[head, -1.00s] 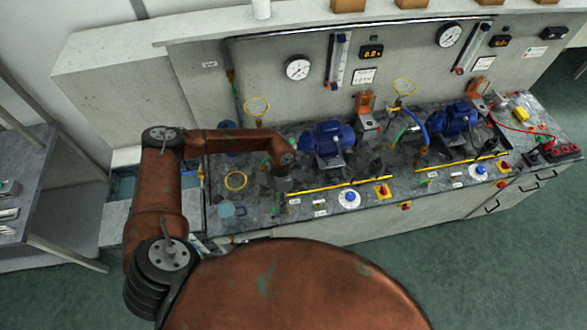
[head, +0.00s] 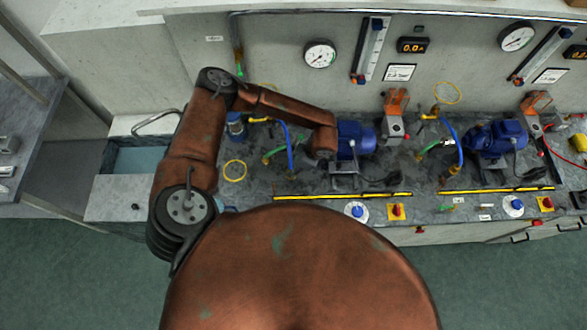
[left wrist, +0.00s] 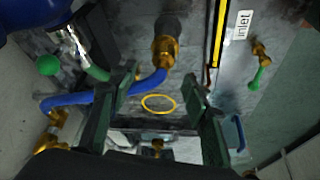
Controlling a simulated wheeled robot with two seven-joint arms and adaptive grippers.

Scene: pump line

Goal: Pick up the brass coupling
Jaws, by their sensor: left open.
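My right gripper is not in view.
A blue hose (left wrist: 147,86) runs close by the coupling and behind the left finger. A brass valve with a green handle (left wrist: 261,52) stands at right. A yellow ring (left wrist: 159,104) lies between the fingers. A second blue pump (head: 497,137) stands farther right on the bench.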

